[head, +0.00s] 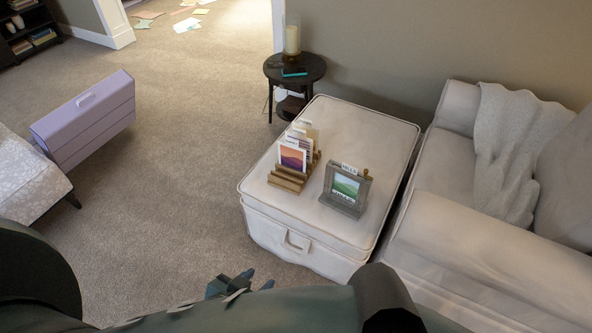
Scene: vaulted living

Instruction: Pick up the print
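A print with an orange and purple landscape (292,157) stands at the front of a slotted wooden rack (288,182) on the cream ottoman (349,115). More cards stand behind it in the rack. A grey frame (345,190) beside the rack holds a green landscape picture, with a small label at its top. I cannot tell which picture the task means. My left gripper (246,285) shows partly at the bottom, nearer to me than the ottoman and apart from the pictures. My arm hides part of it, and its opening is unclear. My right gripper is not in view.
A cream sofa (480,240) with a grey throw (507,150) stands right of the ottoman. A dark round side table (312,70) with a candle (292,40) stands behind. A lilac box (88,115) is at the left. Carpet between is clear; papers lie far back.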

